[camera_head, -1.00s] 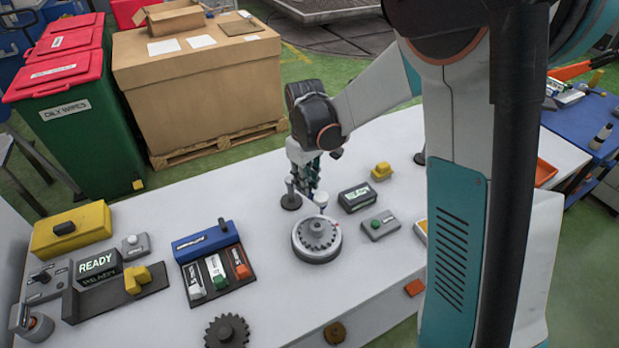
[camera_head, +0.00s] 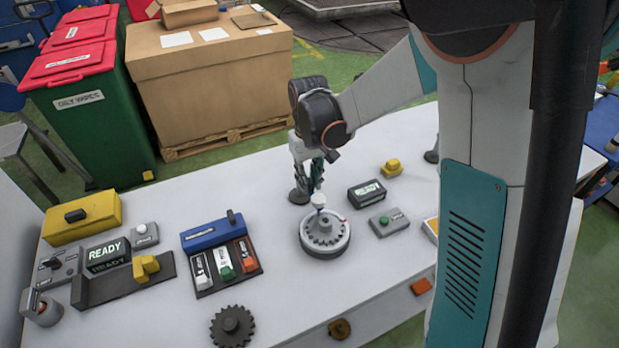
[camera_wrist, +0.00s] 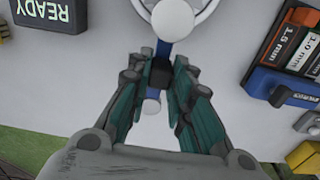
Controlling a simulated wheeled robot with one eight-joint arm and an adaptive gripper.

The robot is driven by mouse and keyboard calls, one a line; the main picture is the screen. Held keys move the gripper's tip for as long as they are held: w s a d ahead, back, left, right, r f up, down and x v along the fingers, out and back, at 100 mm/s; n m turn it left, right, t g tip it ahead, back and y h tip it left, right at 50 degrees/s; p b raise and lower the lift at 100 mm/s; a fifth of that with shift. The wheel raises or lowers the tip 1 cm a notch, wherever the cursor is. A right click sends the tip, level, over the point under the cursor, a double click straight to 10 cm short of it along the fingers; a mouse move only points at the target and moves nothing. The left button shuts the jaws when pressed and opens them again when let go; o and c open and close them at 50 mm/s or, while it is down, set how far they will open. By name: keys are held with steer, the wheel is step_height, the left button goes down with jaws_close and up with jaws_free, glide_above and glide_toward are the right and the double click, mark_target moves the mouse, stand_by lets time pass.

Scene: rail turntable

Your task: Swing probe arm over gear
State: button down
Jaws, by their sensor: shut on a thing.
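The probe arm shows in the wrist view as a blue bar (camera_wrist: 163,49) with a round white head (camera_wrist: 172,18). My gripper (camera_wrist: 160,72) is shut on the arm's dark handle (camera_wrist: 160,74).
A small READY display (camera_head: 367,194) and a green-button box (camera_head: 389,222) stand right of the turntable. A blue rack with labelled gauges (camera_head: 224,262) stands left. A loose dark gear (camera_head: 232,326) lies at the front. The bench between these is clear.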

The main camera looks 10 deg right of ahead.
steer(key=c, duration=1.4)
jaws_free()
steer(key=shift+c, duration=0.2)
steer(key=shift+r, duration=0.1)
step_height(320, 180, up, 12)
steer(key=s+d+m+t+b, duration=0.1)
steer(key=s+d+t, duration=0.1)
steer(key=s, duration=0.8)
steer(key=s+d+m+t+b, duration=0.1)
steer(key=s+t, duration=0.4)
steer(key=s, duration=0.6)
steer(key=shift+d+f+b, duration=0.35)
steer(key=shift+d+b, duration=0.45)
steer(key=shift+d, duration=0.2)
